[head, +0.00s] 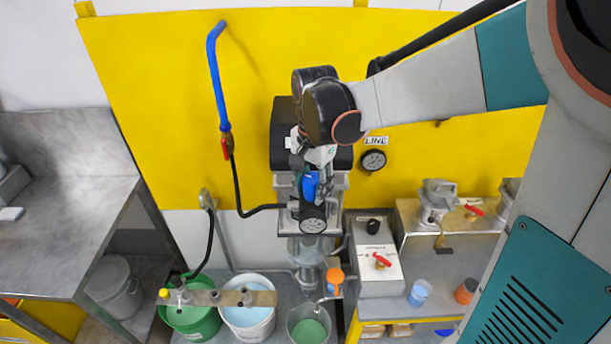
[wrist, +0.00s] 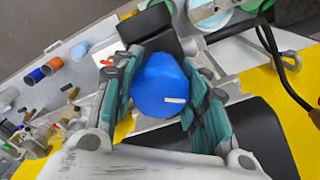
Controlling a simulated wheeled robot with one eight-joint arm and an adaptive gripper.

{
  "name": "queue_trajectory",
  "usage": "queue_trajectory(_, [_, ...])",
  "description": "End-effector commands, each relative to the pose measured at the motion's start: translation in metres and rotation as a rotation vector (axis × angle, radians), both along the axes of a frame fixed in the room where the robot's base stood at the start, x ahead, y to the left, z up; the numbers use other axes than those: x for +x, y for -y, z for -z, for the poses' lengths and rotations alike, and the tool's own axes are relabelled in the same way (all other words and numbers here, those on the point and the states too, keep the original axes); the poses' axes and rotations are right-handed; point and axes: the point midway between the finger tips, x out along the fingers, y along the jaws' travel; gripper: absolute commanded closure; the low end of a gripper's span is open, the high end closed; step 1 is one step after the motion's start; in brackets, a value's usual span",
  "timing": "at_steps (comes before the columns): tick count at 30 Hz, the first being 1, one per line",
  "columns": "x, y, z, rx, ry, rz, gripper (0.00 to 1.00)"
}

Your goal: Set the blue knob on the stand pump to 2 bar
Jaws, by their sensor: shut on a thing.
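The blue knob (head: 310,185) sits on the stand pump (head: 311,248), just above a round dial gauge (head: 313,224). In the wrist view the knob (wrist: 160,84) fills the space between the teal finger pads and carries a short white mark near its lower edge. My gripper (head: 309,178) comes down from above and is shut on the knob, with a finger on each side; it also shows in the wrist view (wrist: 160,95). The gauge reading is too small to make out in the head view, and the gauge face is hidden in the wrist view.
A yellow panel (head: 150,100) stands behind, with a blue pipe (head: 217,75) and a line gauge (head: 373,160). Green (head: 193,323) and white (head: 248,317) buckets stand lower left. A steel bench (head: 60,200) is at left.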

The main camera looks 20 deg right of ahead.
Motion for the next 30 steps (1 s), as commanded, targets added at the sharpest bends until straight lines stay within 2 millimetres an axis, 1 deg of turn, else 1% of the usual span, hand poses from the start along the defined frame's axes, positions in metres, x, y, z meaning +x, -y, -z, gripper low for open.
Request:
queue_trajectory(5, [0.000,0.000,0.000,0.001,-0.001,-0.001,0.84])
queue_trajectory(6, [0.000,0.000,0.000,0.001,-0.001,-0.001,0.56])
queue_trajectory(8, [0.000,0.000,0.000,0.001,-0.001,-0.001,0.43])
queue_trajectory(9, [0.000,0.000,0.000,0.000,0.000,-0.001,0.37])
queue_trajectory(18, [0.000,0.000,0.000,0.000,0.000,-0.001,0.37])
queue_trajectory(22, [0.000,0.000,-0.007,0.000,0.000,-0.001,0.37])
queue_trajectory(26, [0.000,0.000,-0.024,0.000,0.000,-0.001,0.37])
queue_trajectory(30, [0.000,0.000,-0.052,0.000,0.000,-0.002,0.37])
